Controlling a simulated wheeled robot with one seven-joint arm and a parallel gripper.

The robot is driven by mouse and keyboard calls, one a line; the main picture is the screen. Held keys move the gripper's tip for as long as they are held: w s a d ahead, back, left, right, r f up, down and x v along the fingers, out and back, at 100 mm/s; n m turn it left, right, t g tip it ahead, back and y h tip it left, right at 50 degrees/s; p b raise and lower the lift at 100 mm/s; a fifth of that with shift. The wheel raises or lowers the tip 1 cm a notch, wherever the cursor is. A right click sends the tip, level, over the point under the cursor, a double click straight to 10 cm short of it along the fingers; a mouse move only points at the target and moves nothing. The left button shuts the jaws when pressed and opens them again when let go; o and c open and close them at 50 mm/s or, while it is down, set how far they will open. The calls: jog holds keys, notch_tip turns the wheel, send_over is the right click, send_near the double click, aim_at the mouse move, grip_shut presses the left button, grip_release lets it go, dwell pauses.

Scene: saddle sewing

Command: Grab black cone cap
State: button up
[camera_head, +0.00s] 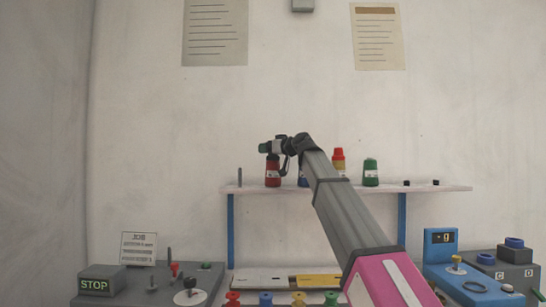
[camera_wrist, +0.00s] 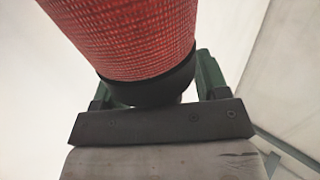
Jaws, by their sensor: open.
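A red thread cone (camera_head: 272,171) stands on the wall shelf, at the left of the row of cones. Its dark top sits just under my gripper (camera_head: 267,147). In the wrist view the cone's woven red body (camera_wrist: 130,40) fills the upper middle, with a black cap (camera_wrist: 150,89) on its near end. The green jaws of my gripper (camera_wrist: 155,84) show on both sides of the cap, partly hidden behind the cone. The jaws are open, and I cannot tell whether either one touches the cap.
The white shelf (camera_head: 235,188) also holds a blue cone (camera_head: 303,179), a red cone with a yellow cap (camera_head: 339,162), a green cone (camera_head: 370,174) and small black pieces (camera_head: 406,183). My arm crosses in front. A bench below carries a STOP box (camera_head: 96,281) and blue devices (camera_head: 470,285).

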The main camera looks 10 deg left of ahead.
jog(key=c, duration=1)
jog(key=shift+r, duration=0.1)
